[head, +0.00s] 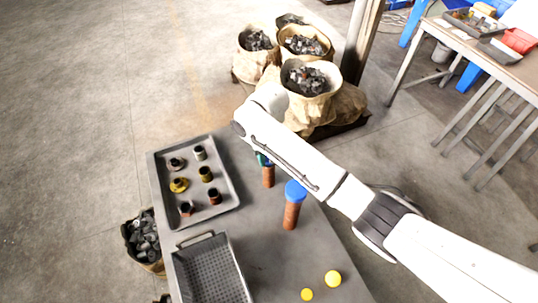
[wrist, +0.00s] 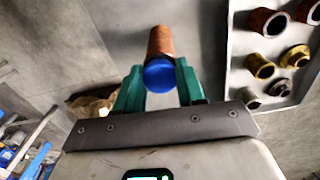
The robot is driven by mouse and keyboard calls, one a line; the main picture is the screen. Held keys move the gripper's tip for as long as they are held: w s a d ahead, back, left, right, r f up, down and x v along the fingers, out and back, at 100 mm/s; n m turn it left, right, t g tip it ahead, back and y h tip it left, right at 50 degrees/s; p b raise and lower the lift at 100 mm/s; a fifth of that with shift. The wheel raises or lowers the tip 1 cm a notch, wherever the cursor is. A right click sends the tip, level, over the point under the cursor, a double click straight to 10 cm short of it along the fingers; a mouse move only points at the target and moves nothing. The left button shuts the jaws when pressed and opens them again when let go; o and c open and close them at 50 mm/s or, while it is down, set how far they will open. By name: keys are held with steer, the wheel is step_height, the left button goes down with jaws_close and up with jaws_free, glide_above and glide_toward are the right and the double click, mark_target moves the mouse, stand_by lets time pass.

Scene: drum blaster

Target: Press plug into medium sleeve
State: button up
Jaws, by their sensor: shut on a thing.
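My gripper (wrist: 158,70) has its two green fingers on either side of a round blue plug (wrist: 159,77) and is shut on it. A reddish-brown sleeve (wrist: 160,41) lies directly beyond the plug, in line with it; I cannot tell how deep the plug sits. In the head view this sleeve (head: 268,177) stands upright on the table, and my arm hides most of the gripper (head: 262,158) above it. A second, wider brown sleeve (head: 290,216) stands nearer with a blue plug (head: 296,190) on its top.
A grey tray (head: 227,203) with several metal bushings lies to the left on the table. A perforated basket (head: 180,270) stands in front of it. Two yellow round pieces (head: 333,279) (head: 307,294) lie near the front. Sacks of scrap (head: 309,78) stand behind the table.

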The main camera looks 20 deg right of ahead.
steer(key=shift+s+f, duration=0.1)
steer(key=shift+f, duration=0.05)
steer(key=o, duration=1.6)
steer(key=shift+f, duration=0.1)
steer(key=shift+r+p, duration=2.65)
steer(key=shift+r, duration=0.05)
steer(key=shift+c, duration=0.3)
jaws_close()
